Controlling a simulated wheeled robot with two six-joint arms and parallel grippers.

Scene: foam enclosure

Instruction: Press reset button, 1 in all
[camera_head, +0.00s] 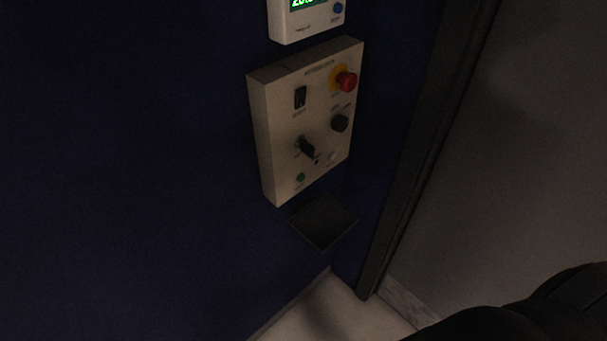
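A beige control panel (277,130) is fixed to a dark blue wall. It carries a red mushroom button (347,82) on a yellow ring at upper right, a black rocker switch (300,97) at upper left, a black round knob (340,123) at right and a black lever-like knob (307,147) lower down. A small green button or lamp (301,177) is at lower left, and a small pale button (332,157) at lower right. The labels are too small to read, so I cannot tell which one is the reset button. Neither gripper is in view.
A white box with a green lit display (303,4) is above the panel, cut by the top edge. A small dark shelf or plate (325,221) juts out below. A dark vertical post (420,150) and grey wall (530,150) are at right. A dark part of mine fills the lower right corner.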

